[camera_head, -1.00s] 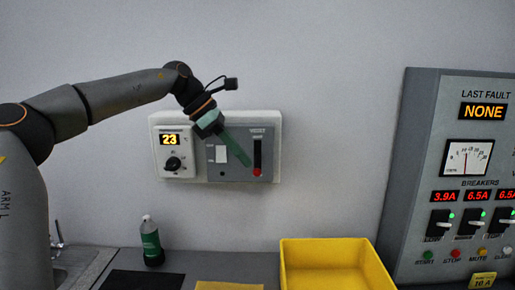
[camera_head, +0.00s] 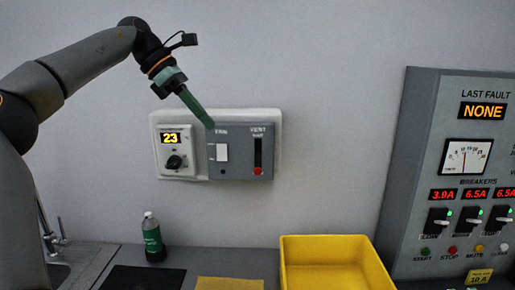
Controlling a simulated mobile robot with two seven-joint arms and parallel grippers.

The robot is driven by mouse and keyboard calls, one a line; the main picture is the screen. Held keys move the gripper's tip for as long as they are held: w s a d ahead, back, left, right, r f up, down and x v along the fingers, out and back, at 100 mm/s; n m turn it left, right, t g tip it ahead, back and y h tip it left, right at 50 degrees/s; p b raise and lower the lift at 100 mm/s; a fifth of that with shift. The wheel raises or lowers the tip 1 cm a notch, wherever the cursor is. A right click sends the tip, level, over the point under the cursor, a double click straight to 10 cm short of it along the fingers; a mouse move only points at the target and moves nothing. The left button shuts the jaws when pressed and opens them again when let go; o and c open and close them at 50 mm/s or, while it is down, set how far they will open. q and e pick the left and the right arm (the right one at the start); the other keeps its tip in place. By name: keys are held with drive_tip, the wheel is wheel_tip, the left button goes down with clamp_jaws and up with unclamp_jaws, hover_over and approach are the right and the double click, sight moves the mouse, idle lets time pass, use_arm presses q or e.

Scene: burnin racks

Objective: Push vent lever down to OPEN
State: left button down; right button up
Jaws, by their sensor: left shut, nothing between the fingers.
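The vent lever (camera_head: 257,171) is a red knob at the bottom of a dark vertical slot on the grey vent panel (camera_head: 235,172), mounted on the wall. My left gripper (camera_head: 210,125) has green fingers, shut and empty. Its tips are at the upper left edge of the grey panel in the picture, above the white switch (camera_head: 222,152) and apart from the red knob. My right gripper is not in view.
A thermostat (camera_head: 176,146) reading 23 is left of the vent panel. Below are a green bottle (camera_head: 152,240), a yellow bin (camera_head: 333,241) and a sink. A breaker panel (camera_head: 448,240) stands at right.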

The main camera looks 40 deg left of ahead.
use_arm(q)
drive_tip(key=shift+v, duration=1.25)
